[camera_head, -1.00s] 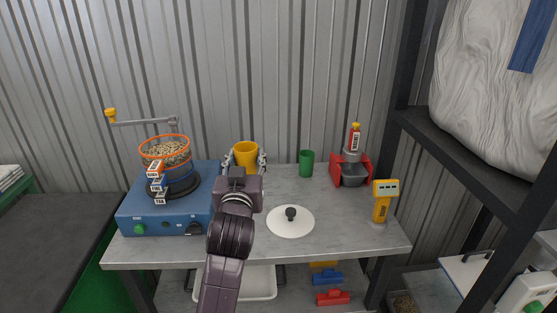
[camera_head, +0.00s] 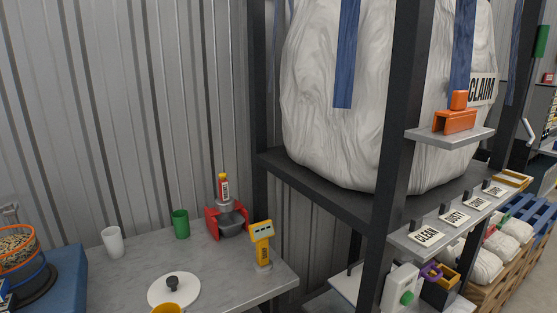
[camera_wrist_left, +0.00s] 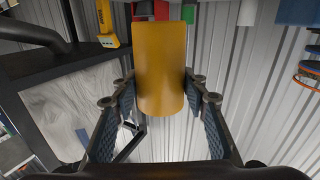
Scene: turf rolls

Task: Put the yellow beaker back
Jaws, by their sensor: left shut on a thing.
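The yellow beaker (camera_wrist_left: 162,70) is between the fingers of my left gripper (camera_wrist_left: 160,98) in the left wrist view, and the gripper is shut on it. In the head view only the rim of the yellow beaker (camera_head: 168,309) shows at the bottom edge, in front of the white lid; the gripper itself is out of that view. A white beaker (camera_head: 113,242) and a green beaker (camera_head: 181,224) stand upright at the back of the grey table (camera_head: 130,277). My right gripper is in neither view.
A white round lid with a dark knob (camera_head: 174,291), a red device with a grey cup (camera_head: 228,222) and a yellow handheld meter (camera_head: 262,245) are on the table. A blue machine (camera_head: 62,285) stands left. A dark shelf rack (camera_head: 398,140) with a large white bag (camera_head: 375,90) rises at the right.

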